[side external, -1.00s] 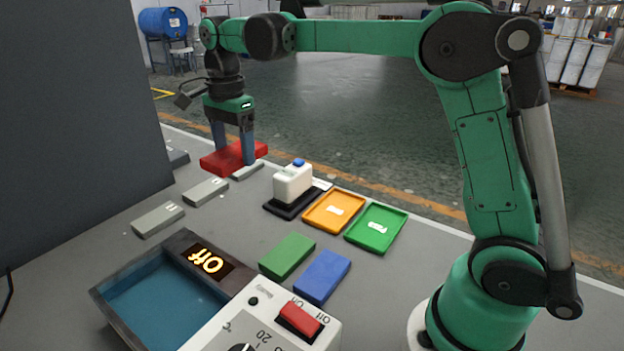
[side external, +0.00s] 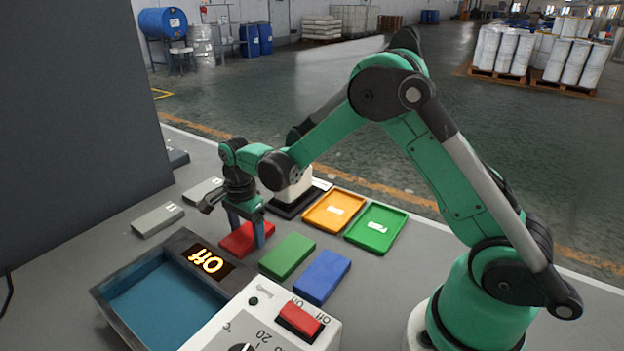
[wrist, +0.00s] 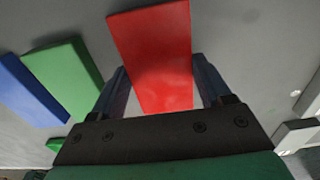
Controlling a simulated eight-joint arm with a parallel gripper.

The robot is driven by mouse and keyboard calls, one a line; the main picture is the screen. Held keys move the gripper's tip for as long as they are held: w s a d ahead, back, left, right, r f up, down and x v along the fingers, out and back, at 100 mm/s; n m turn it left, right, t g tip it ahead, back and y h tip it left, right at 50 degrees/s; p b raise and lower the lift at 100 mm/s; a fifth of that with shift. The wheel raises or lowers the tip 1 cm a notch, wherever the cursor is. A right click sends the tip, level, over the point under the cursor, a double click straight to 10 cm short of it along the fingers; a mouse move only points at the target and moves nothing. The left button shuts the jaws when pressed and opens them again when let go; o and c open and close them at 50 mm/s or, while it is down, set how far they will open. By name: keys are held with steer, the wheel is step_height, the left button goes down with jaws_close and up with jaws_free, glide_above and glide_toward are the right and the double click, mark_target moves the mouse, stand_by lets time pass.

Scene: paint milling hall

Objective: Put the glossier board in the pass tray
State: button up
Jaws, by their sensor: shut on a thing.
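A red board (side external: 237,241) is between the fingers of my gripper (side external: 247,233), which is shut on it; it also fills the space between the fingers in the wrist view (wrist: 155,50). It is at or just above the table, left of the green board (side external: 287,255). The blue board (side external: 322,276) lies right of the green one. Both show at the left of the wrist view. A green tray (side external: 376,229) and an orange tray (side external: 334,211), each with a white label I cannot read, lie empty behind the boards. I cannot tell which board is glossier.
A white instrument (side external: 293,190) on a black base stands behind my gripper, partly hidden by my arm. Grey blocks (side external: 159,219) lie at the left. A blue-lined bath (side external: 165,300) with an "Off" display and a red switch (side external: 300,321) fills the front.

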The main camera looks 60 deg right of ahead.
mark_target(248, 234)
steer(key=shift+f, duration=0.15)
steer(key=o, duration=1.4)
steer(key=shift+c, duration=0.2)
steer(key=shift+n, duration=0.3)
step_height(248, 234, up, 6)
steer(key=shift+s+r, duration=0.15)
steer(key=shift+r, duration=0.05)
steer(key=s+r+n+t, duration=0.3)
steer(key=s+n, duration=0.3)
steer(key=n, duration=0.2)
steer(key=s+a+r+n+t, duration=0.1)
steer(key=s+r+n+t, duration=0.3)
steer(key=s+n, duration=0.3)
steer(key=n, duration=0.2)
steer(key=shift+n, duration=0.3)
